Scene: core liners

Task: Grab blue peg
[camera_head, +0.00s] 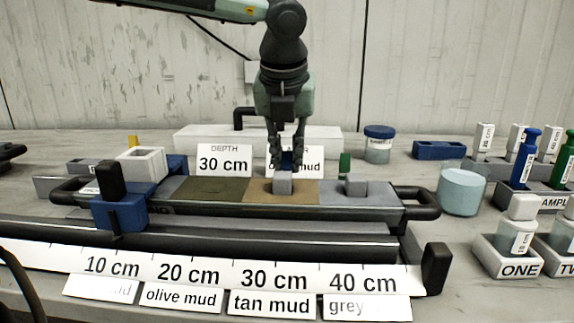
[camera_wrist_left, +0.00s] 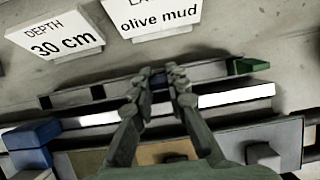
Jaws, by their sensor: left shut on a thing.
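My left gripper (camera_head: 287,150) comes down from above, behind the long core tray (camera_head: 345,209). It is shut on a small blue peg (camera_head: 290,161), of which little shows between the fingertips. In the left wrist view the fingertips (camera_wrist_left: 174,74) close around the blue peg (camera_wrist_left: 158,80) over a narrow slotted rail (camera_wrist_left: 212,74). I cannot tell whether the peg is still seated in the rail or clear of it. A green peg (camera_wrist_left: 248,66) stands toward the rail's right end; it also shows in the head view (camera_head: 345,165). My right gripper is not in view.
Cards reading 30 cm (camera_head: 224,160) and olive mud (camera_wrist_left: 158,16) stand behind the rail. A grey knob (camera_head: 283,183) is just in front of the gripper. A blue slider with a black handle (camera_head: 120,212) straddles the tray's left. Jars and sample holders stand right.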

